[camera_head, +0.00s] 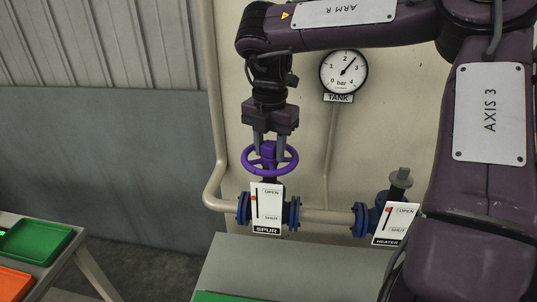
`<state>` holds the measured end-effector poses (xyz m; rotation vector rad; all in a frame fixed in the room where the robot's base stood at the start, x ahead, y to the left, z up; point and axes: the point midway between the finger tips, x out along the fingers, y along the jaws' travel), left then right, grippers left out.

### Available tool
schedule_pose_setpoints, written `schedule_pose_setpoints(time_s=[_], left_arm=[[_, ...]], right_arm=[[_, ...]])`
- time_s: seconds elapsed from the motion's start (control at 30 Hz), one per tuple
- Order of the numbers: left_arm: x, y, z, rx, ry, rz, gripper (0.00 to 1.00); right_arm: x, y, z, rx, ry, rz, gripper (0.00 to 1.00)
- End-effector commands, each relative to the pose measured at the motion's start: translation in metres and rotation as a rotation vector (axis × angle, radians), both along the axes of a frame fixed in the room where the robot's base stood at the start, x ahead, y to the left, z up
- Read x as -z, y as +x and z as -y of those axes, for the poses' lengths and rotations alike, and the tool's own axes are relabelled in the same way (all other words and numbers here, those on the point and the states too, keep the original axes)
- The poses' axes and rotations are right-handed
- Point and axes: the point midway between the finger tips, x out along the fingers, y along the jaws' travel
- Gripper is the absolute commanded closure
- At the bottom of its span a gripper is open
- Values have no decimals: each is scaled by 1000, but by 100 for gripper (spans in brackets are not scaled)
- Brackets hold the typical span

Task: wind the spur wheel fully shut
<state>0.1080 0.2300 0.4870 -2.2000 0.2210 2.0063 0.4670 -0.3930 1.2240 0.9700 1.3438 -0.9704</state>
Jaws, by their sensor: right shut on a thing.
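The purple spur wheel (289,167) sits on top of its valve on the pipe, above the white SPUR plate (268,213). The plate has OPEN at its top and SHUT lower down. Its small red marker (253,198) stands level with OPEN. My right gripper (269,149) points down from above, its two fingers at the wheel's middle and shut on the wheel. The exact contact is too small to make out. My left gripper is not in view.
A HEATER valve (400,181) with a grey stem stands to the right, partly behind my right arm. A TANK gauge (343,73) hangs on the wall above. A grey bench (290,265) is in front. Green (36,240) and orange (12,285) trays lie at lower left.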

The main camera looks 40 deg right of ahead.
Motion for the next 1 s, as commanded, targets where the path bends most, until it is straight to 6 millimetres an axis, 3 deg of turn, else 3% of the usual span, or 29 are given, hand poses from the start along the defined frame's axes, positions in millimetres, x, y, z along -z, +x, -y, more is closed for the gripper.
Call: schedule_pose_setpoints(time_s=[0.17, 0.67, 1.0], left_arm=[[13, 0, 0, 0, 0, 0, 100], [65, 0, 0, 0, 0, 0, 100], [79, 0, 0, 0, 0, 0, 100]], right_arm=[[3, 1, 0, 193, 0, 4, 83], [5, 1, 0, 1124, 0, 5, 83], [1, 0, 0, 1664, 0, 4, 83]])
